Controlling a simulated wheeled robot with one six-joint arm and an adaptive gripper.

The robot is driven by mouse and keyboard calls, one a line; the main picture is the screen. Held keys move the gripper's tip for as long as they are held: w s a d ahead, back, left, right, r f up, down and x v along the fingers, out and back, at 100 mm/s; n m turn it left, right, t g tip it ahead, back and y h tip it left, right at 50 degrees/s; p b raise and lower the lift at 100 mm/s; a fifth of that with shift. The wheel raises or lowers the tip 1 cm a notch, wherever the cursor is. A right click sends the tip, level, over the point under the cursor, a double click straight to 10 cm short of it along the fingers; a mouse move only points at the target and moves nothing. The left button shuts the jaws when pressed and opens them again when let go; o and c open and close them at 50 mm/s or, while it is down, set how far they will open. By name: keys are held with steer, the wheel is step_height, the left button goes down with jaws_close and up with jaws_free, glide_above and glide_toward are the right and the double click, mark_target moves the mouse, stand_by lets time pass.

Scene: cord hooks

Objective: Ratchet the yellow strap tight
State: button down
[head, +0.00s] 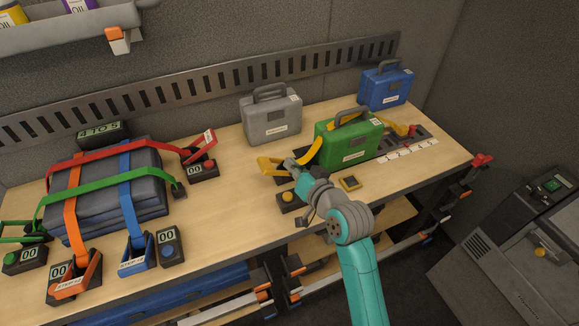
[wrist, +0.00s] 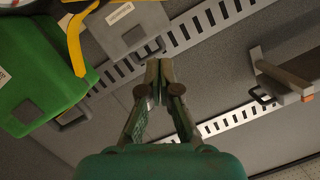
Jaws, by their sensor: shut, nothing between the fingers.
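The yellow strap (head: 312,150) runs over the green case (head: 357,146) on the bench; it also shows at the upper left of the wrist view (wrist: 75,42). Its yellow ratchet handle (head: 266,166) stands raised at the left of the case. My gripper (head: 290,163) appears right beside this handle in the head view; I cannot tell whether it touches. In the wrist view my gripper (wrist: 157,45) has its fingertips together with nothing between them. The ratchet's base is partly hidden behind my gripper and arm. A dark box with a yellow button (head: 289,197) sits in front.
A grey case (head: 270,120) stands behind, and a blue case (head: 386,87) at the back right. Several other straps and ratchets surround a dark stack (head: 100,190) at left. A slotted rail (head: 215,80) runs along the wall.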

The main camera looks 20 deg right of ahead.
glide_above(273, 168)
steer(key=d, duration=0.2)
steer(key=f, duration=0.2)
steer(key=shift+a+f, duration=0.7)
steer(key=shift+f, duration=0.25)
steer(key=shift+a+f, duration=0.3)
steer(key=shift+f, duration=0.3)
